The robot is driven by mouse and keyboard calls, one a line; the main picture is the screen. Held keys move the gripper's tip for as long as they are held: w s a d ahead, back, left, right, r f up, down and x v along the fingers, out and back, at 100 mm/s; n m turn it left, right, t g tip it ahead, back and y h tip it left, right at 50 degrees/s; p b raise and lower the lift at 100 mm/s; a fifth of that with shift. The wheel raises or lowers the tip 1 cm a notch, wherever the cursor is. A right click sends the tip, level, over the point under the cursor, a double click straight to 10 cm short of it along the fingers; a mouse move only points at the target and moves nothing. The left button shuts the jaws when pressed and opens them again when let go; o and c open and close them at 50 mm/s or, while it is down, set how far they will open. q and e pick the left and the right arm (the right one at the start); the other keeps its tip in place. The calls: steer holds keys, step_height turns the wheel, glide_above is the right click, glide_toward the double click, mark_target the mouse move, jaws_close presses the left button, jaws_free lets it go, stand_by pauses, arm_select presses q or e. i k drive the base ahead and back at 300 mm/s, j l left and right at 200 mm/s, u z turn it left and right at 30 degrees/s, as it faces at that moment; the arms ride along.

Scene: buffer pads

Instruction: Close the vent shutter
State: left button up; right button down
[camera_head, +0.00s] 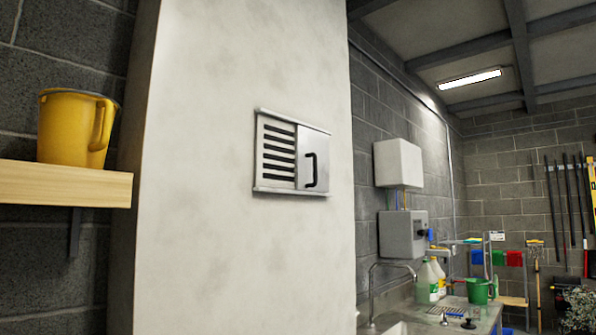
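The vent (277,152) is set in the pale wall panel near the middle of the head view. Its dark slots show on the left part. The sliding shutter (313,140), a plain light metal plate with a black handle (311,170), covers the right part and sits between a top and a bottom rail. The left slots are uncovered. Neither of my grippers is in view, and nothing touches the handle.
A yellow pitcher (73,128) stands on a wooden shelf (60,185) at the left. The space before the vent looks clear.

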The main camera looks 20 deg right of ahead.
mark_target(312, 147)
steer(key=l+u, duration=0.2)
steer(key=u, duration=1.2)
steer(key=k+l, duration=0.1)
steer(key=l, duration=0.3)
steer(key=k+l, duration=0.1)
steer(key=l, duration=0.75)
steer(key=k+l, duration=0.15)
steer(key=l, duration=0.3)
steer(key=k+l, duration=0.1)
steer(key=l, duration=0.3)
steer(key=u, duration=0.05)
